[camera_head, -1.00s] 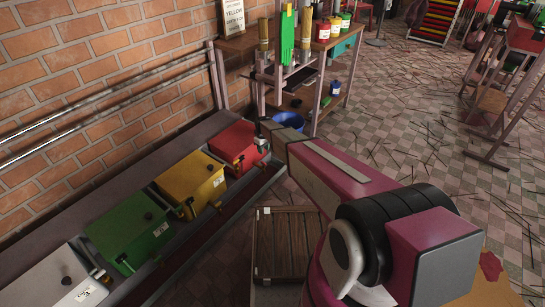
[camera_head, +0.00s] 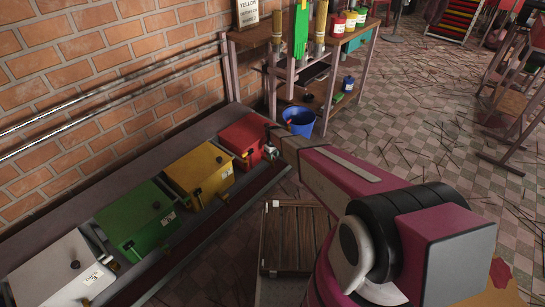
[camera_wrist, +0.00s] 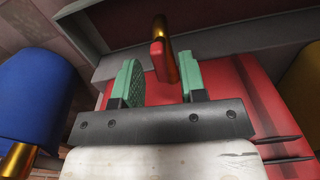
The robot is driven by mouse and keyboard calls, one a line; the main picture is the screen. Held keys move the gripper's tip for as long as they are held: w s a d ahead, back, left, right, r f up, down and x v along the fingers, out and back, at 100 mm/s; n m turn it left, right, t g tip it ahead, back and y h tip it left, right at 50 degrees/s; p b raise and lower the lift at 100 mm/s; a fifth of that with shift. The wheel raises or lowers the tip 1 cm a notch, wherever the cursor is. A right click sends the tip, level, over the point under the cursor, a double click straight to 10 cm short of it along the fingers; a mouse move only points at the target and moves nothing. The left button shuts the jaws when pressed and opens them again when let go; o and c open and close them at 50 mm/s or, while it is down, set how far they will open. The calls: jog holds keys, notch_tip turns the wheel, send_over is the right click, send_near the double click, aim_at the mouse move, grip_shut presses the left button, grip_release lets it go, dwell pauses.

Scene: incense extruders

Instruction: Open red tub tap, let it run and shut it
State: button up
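The red tub (camera_head: 242,137) stands at the far end of a row of tubs along the wall. In the wrist view its red surface (camera_wrist: 225,88) fills the middle behind my gripper. A brass tap (camera_wrist: 163,32) with a red handle (camera_wrist: 157,60) shows just beyond my fingers. The handle lies between the two green fingertips in the picture, with a gap on both sides; I cannot tell its depth. My gripper (camera_wrist: 161,74) is open and empty. In the head view my gripper (camera_head: 270,153) is small at the tub's right front side, and its fingers are unclear.
A yellow tub (camera_head: 198,172), a green tub (camera_head: 135,219) and a white tub (camera_head: 58,270) stand nearer in the row. A blue bucket (camera_head: 299,121) is beyond the red tub. A wooden slatted crate (camera_head: 292,240) lies right of the row.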

jog(key=shift+f, duration=0.25)
grip_shut()
jog(key=shift+m, duration=0.4)
jog(key=m, duration=1.2)
jog(key=shift+m, duration=2)
